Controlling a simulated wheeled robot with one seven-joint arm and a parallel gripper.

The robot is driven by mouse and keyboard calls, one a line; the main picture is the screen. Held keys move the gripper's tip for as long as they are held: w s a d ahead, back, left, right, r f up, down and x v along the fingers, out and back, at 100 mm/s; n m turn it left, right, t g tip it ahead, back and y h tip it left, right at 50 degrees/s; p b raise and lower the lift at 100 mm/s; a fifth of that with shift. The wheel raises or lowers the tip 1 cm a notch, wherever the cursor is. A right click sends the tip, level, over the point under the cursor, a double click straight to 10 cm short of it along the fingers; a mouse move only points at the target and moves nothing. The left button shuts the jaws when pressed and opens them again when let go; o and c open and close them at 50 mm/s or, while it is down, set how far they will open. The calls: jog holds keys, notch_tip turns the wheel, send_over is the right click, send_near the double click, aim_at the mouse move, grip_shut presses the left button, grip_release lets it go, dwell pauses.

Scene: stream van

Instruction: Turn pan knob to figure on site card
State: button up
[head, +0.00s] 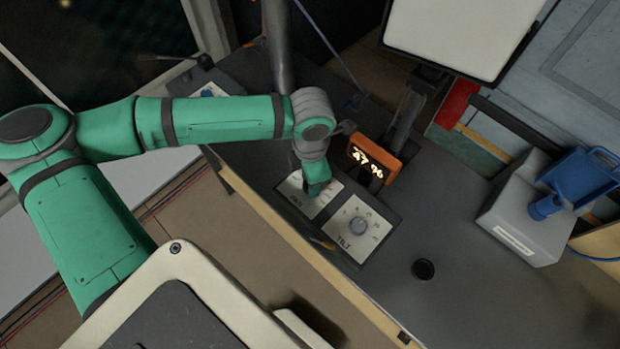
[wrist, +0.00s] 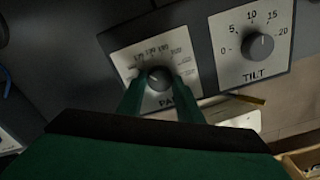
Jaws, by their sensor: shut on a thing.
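The pan knob (wrist: 158,78) sits on a pale dial plate with several printed figures, most too blurred to read surely. In the wrist view my gripper (wrist: 159,84) has its two green fingers shut on the knob, one at each side. The head view shows my gripper (head: 316,186) over the pan plate (head: 298,203), hiding the knob and part of the scale. An orange display (head: 372,161) behind the panel shows lit figures, perhaps "67" and more. I cannot pick out the site card for sure.
The tilt knob (head: 358,226) stands close beside the pan plate, marked from 0 to 20 in the wrist view. A grey box (head: 525,215) with a blue tray (head: 580,180) is at the right. A round hole (head: 423,269) is in the desk, whose front right is mostly clear.

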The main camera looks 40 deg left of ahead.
jog(key=n, duration=0.4)
jog(key=shift+n, duration=1.4)
jog(key=shift+w, duration=0.1)
jog(key=o, duration=1)
jog(key=shift+o, duration=0.2)
jog(key=shift+r, duration=0.1)
notch_tip(320, 180, up, 11)
jog(key=shift+f, duration=0.2)
